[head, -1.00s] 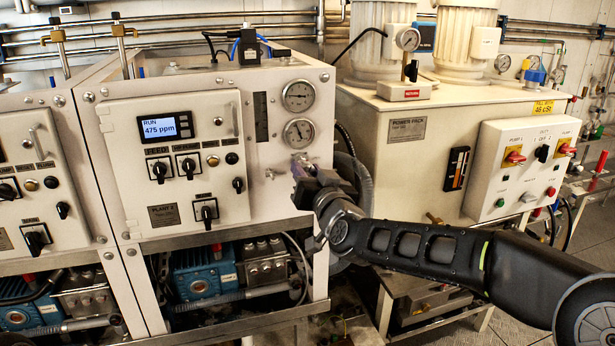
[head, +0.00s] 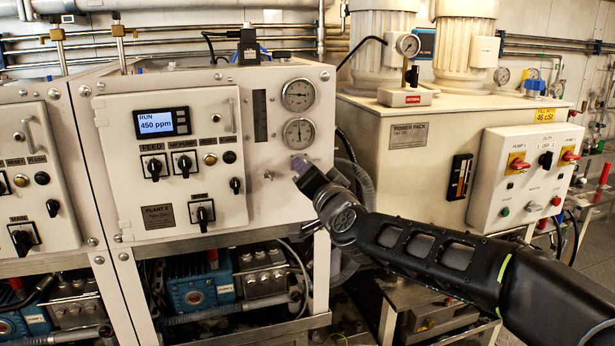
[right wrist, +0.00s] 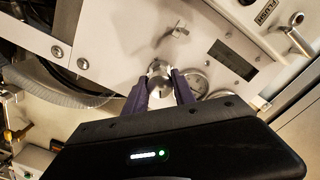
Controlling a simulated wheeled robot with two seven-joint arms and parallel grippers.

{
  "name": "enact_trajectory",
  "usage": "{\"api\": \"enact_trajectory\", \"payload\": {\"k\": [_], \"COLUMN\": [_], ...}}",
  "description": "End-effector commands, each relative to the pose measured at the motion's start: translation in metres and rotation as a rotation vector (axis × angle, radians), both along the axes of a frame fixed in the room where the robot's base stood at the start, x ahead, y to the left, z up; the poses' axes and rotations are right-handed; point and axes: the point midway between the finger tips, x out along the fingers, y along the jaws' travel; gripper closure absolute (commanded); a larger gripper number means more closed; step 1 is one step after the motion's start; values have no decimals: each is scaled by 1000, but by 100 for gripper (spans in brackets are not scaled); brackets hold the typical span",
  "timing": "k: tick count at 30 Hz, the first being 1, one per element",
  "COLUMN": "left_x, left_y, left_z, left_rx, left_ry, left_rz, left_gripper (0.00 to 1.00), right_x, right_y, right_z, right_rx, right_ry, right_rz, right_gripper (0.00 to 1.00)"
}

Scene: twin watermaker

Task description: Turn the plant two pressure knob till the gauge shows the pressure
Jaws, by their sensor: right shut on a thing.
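The plant two panel (head: 190,165) is the white cabinet front with a lit display (head: 156,123) reading RUN 450 ppm. Two round gauges sit at its upper right, an upper one (head: 298,95) and a lower one (head: 299,132); the lower needle looks near vertical, but its scale is too small to read. My right gripper (head: 299,164) is at the panel just below the lower gauge. In the right wrist view, its dark fingers (right wrist: 163,82) are shut on a round metal knob (right wrist: 158,69). The gripper mostly hides this knob in the head view. My left gripper is out of view.
A small metal valve (head: 269,175) sticks out left of my gripper. A grey hose (head: 358,180) runs close to the right. The power pack (head: 410,145) stands further right with its white switch box (head: 525,178). Pumps (head: 200,285) sit below the panel.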

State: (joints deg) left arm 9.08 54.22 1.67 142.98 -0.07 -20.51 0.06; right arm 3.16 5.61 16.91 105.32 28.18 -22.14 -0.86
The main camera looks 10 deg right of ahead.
Motion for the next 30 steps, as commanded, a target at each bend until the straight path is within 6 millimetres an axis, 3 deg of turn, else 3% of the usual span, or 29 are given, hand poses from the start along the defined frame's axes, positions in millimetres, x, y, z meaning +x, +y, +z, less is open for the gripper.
{"api": "enact_trajectory", "payload": {"k": [9, 10, 18, 30], "left_x": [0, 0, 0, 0], "left_y": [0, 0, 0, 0], "left_z": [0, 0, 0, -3], "left_rx": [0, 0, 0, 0], "left_ry": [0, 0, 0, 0], "left_rz": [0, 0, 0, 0], "left_gripper": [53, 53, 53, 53], "right_x": [0, 0, 0, -10], "right_y": [0, 0, 0, -1], "right_z": [-1, -1, -1, 0], "right_rx": [3, 3, 2, 1], "right_ry": [3, 3, 2, -1], "right_rz": [2, 2, 0, 0], "right_gripper": [100, 68, 47, 47]}}
